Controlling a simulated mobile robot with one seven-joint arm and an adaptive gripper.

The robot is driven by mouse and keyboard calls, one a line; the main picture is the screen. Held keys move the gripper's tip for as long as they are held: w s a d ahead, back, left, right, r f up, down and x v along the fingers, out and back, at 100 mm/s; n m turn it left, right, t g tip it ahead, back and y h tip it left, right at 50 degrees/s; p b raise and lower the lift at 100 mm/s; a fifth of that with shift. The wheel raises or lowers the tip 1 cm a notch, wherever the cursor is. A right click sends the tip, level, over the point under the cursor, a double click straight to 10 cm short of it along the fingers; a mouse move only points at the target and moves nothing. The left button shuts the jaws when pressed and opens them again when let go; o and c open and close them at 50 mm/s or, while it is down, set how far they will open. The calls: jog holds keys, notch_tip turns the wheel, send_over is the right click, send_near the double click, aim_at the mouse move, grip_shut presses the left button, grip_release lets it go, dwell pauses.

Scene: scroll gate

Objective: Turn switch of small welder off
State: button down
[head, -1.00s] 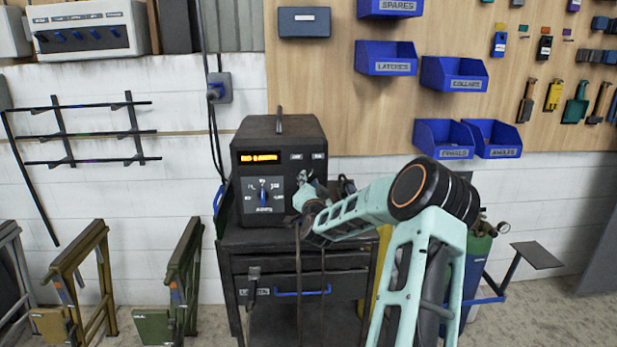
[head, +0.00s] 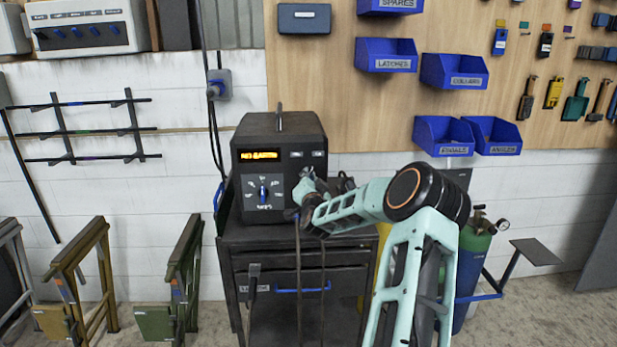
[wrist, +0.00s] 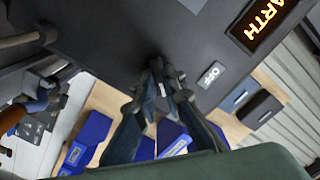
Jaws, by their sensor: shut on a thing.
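The small welder (head: 281,134) is a black box on a dark cart, with an orange lit display (head: 261,155) and a blue-pointer dial (head: 263,193) on its front. My gripper (head: 304,186) is at the right part of that front, below two small labels. In the wrist view, my gripper's fingertips (wrist: 166,72) come together at the welder's dark panel, beside a small label (wrist: 212,74) that appears to read OFF. The display there shows "ARTH" (wrist: 264,18). The fingers are shut on what appears to be the switch, which they hide.
The dark cart (head: 235,240) has a blue-handled drawer. A green and blue gas cylinder (head: 476,243) stands right of my arm. Blue bins (head: 443,137) hang on the wooden wall board. Folded trestles (head: 82,270) stand at the left.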

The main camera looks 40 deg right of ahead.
jog(key=shift+f+n+b, duration=0.1)
jog(key=shift+n+b, duration=0.3)
jog(key=shift+b, duration=0.25)
jog(key=shift+n+b, duration=7.6)
jog(key=shift+b, duration=2.5)
jog(key=c, duration=2)
grip_release()
